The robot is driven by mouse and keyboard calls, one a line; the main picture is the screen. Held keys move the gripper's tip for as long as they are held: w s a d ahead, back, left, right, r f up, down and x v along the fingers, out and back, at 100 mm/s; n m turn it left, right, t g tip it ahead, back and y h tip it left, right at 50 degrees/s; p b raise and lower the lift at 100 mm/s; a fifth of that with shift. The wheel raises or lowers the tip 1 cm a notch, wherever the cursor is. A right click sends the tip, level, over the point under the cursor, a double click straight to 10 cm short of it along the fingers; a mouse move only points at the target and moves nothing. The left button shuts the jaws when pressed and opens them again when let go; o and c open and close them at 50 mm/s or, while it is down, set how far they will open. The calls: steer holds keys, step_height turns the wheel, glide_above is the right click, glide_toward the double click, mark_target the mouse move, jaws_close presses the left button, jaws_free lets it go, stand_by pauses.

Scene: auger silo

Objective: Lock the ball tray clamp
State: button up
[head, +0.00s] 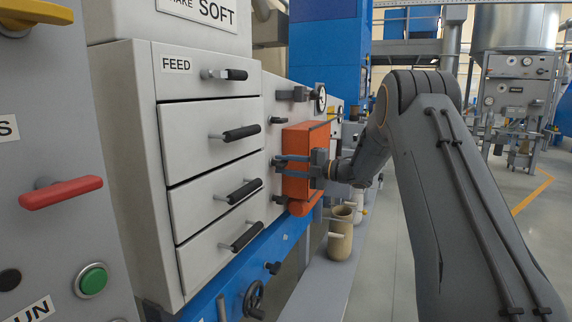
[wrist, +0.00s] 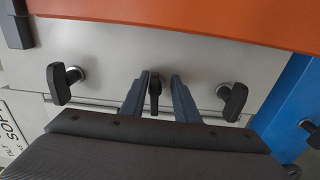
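My gripper (wrist: 159,78) is at the pale machine panel, with its two fingers on either side of a small black lever (wrist: 154,95). The fingers are apart; a gap shows on the lever's right, and the left finger is close to it. In the head view my gripper (head: 278,167) reaches the panel in front of the orange box (head: 306,136), hiding part of it. Two similar black handles, one left (wrist: 62,84) and one right (wrist: 233,101), flank the lever in the wrist view. No readable label shows which one is the ball tray clamp.
The grey FEED drawer cabinet (head: 208,120) with black handles stands left of my gripper. A red handle (head: 60,192) and a green button (head: 91,281) are at far left. A tan cup (head: 341,235) stands below the orange box. Open floor lies at right.

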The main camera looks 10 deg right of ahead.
steer(key=shift+d+r, duration=0.15)
steer(key=shift+r, duration=0.05)
steer(key=shift+d, duration=0.2)
steer(key=b+v, duration=0.1)
steer(key=v, duration=0.6)
steer(key=shift+s, duration=0.3)
